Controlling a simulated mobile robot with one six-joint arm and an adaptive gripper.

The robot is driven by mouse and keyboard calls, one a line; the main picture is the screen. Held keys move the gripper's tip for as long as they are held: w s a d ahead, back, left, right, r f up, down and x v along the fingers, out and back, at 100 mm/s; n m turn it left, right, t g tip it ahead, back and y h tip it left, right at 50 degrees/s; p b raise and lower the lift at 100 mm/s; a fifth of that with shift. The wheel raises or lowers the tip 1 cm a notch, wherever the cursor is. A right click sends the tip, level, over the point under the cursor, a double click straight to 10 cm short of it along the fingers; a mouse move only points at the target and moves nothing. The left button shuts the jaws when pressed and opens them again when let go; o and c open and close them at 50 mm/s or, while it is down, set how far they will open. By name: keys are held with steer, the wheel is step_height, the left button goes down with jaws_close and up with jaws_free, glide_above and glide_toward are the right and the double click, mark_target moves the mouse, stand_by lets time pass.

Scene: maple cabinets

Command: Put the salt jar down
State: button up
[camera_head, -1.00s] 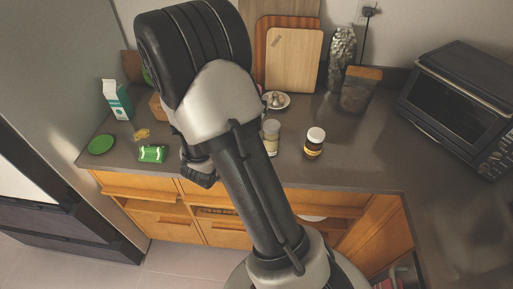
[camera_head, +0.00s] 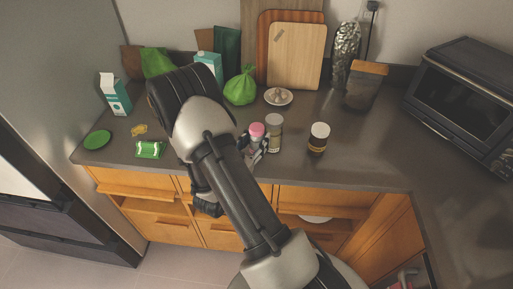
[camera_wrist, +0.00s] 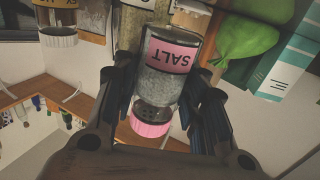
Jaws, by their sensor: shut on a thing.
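The salt jar (camera_head: 257,131) has a pink lid and stands roughly upright at the counter, close to the left of a glass jar (camera_head: 274,133). In the wrist view the salt jar (camera_wrist: 171,55) shows a pink SALT label, upside down, grey contents and a pink lid. My gripper (camera_head: 261,147) is shut on the salt jar, with a finger along each side in the wrist view (camera_wrist: 163,85). I cannot tell whether the jar's base touches the counter (camera_head: 350,170); my arm and gripper hide its lower part.
A dark jar with a white lid (camera_head: 318,139) stands to the right. Behind are a plate (camera_head: 279,97), a green bag (camera_head: 241,88) and cutting boards (camera_head: 296,58). A green packet (camera_head: 149,150) lies left. An oven (camera_head: 464,100) stands right, with free counter before it.

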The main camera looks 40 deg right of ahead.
mark_target(253, 151)
steer(key=shift+f+b, duration=0.35)
steer(key=shift+f, duration=1.15)
steer(key=shift+f, duration=0.1)
steer(key=o, duration=0.8)
steer(key=shift+f, duration=0.15)
steer(key=o, duration=0.5)
